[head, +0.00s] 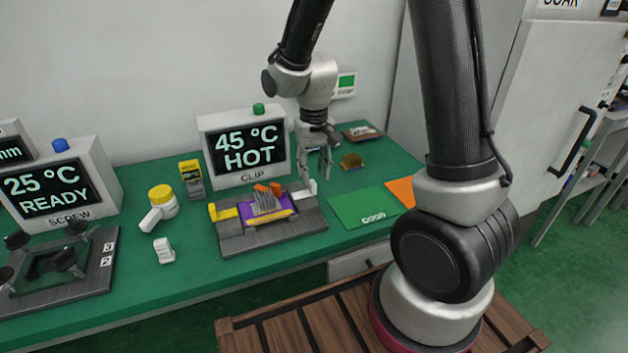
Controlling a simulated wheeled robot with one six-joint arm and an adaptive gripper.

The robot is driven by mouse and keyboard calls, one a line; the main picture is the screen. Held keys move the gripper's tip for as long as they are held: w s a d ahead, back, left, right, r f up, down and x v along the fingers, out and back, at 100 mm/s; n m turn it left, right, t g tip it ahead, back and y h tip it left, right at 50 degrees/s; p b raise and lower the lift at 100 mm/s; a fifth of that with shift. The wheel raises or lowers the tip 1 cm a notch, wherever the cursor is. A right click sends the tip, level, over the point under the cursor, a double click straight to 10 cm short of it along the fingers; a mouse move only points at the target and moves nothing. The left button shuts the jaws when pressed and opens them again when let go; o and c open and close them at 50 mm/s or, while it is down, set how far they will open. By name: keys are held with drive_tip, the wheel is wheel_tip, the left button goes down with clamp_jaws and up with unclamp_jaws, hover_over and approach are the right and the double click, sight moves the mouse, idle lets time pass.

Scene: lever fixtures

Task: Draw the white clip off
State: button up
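I cannot tell whether a finger touches the clip. The fixture also bears a yellow clip (226,213) at its left end. Between them sits a purple board (252,221) with a grey finned block (266,203) and orange parts (276,188).
A display reading 45 °C HOT, labelled CLIP (243,147), stands behind the fixture. A green mat (360,206) lies to the right. A yellow-capped white bottle (160,204), a small white block (164,250) and a screw fixture (70,270) stand left.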

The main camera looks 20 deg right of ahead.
sight(314, 181)
wheel_tip(314, 181, up, 8)
idle(0.6)
drive_tip(key=s+d+r+t, duration=0.2)
drive_tip(key=s+d+r, duration=0.3)
drive_tip(key=s, duration=0.4)
drive_tip(key=s+d+r+t, duration=0.2)
drive_tip(key=s+d+r, duration=0.3)
drive_tip(key=s, duration=0.5)
wheel_tip(314, 181, up, 2)
drive_tip(key=shift+d+r, duration=0.1)
drive_tip(key=shift+d, duration=0.15)
